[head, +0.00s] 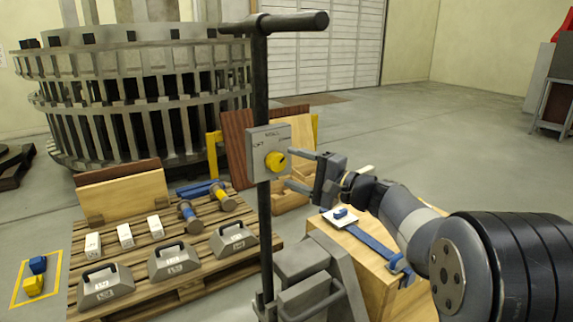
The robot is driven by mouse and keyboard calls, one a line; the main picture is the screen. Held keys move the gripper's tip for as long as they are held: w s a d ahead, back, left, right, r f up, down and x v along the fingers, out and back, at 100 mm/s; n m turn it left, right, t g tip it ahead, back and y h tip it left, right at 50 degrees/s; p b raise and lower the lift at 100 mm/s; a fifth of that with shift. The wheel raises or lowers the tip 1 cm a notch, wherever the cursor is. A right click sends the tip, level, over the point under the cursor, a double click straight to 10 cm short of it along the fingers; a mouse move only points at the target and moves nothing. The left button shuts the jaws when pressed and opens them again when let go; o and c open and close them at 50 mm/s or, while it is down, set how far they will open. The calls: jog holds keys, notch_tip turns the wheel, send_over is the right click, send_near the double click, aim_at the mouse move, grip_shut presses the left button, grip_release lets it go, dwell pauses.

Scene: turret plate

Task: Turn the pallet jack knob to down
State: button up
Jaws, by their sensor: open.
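The pallet jack's grey control box (258,139) is fixed to a dark upright post (263,95) with a T-shaped handle on top. A round yellow knob (276,162) sits on the front of the box. Small labels are printed above it and to its left, too small to read surely. The knob's pointer seems to aim to the upper right, but this is hard to tell. My gripper (291,169) is open and comes from the right. Its two fingertips, one above the other, are just right of the knob; contact cannot be told.
A wooden box (375,262) with a blue clamp stands below my arm. A wooden pallet (215,265) at left carries grey handled weights, white blocks and boards. A large slotted metal ring (150,95) stands behind.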

aim_at(281, 164)
jog(key=p+v, duration=0.1)
jog(key=v, duration=0.6)
jog(key=shift+d, duration=0.2)
jog(key=b+x, duration=0.2)
jog(key=x, duration=0.8)
jog(key=shift+w+a+f, duration=0.1)
jog(key=shift+a, duration=0.25)
jog(key=shift+w+a, duration=0.1)
